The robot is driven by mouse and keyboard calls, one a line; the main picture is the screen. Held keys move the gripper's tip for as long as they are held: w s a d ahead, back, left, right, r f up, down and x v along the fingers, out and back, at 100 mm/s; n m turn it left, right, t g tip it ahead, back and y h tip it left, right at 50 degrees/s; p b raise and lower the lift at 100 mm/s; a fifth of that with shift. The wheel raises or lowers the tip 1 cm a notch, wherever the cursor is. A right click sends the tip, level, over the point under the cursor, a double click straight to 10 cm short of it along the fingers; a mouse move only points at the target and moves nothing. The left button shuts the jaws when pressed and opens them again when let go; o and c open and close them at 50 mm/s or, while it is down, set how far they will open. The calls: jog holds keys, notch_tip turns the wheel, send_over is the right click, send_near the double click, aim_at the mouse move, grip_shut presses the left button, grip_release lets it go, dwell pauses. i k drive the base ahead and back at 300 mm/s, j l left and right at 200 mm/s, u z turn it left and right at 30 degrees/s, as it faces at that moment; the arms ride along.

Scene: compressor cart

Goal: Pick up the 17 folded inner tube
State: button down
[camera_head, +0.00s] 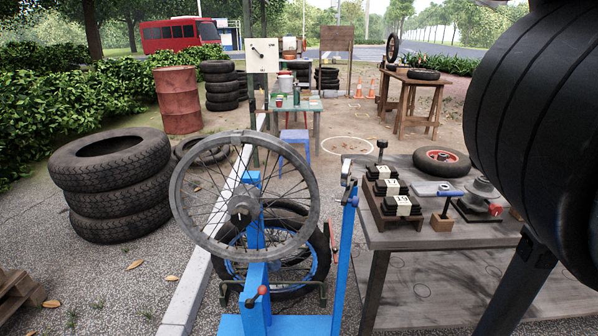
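Three black folded inner tubes with pale number labels sit in a row in a dark wooden tray (374,213) on the grey workbench (446,231). The nearest tube (403,206) is at the front of the tray, the middle tube (391,188) is behind it, and the far tube (379,172) is at the back. The label numbers are too small to read surely, so I cannot tell which is the 17. My gripper is not in view.
A blue wheel stand (256,285) with a spoked wheel (184,205) stands left of the workbench. Large black ribbed shapes (540,110) block the right side.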

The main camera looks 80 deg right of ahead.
aim_at(386, 188)
jog(key=z, duration=2.25)
